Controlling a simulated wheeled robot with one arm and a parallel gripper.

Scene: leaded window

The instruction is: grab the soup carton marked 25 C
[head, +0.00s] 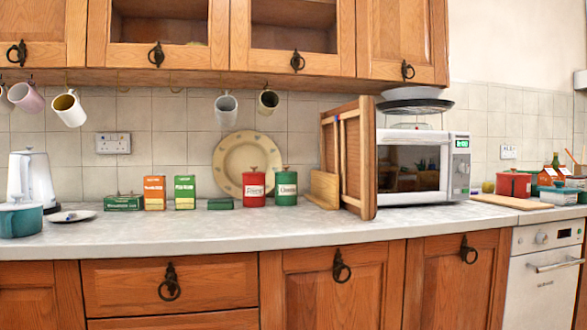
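An orange carton (154,193) and a green carton (185,192) stand upright side by side on the counter, left of the middle. Both carry a pale band of print too small to read, so I cannot tell which, if either, is marked 25 C. A low dark green box (123,203) lies just left of the orange carton. A smaller flat green box (221,204) lies right of the green carton. My gripper is not in view in the head view.
A red canister (254,188) and a green canister (286,187) stand before a leaning plate (240,155). A kettle (32,180), teal pot (20,218) and small dish (72,217) are at left. Mugs hang above. The counter (190,232) is clear in front of the cartons.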

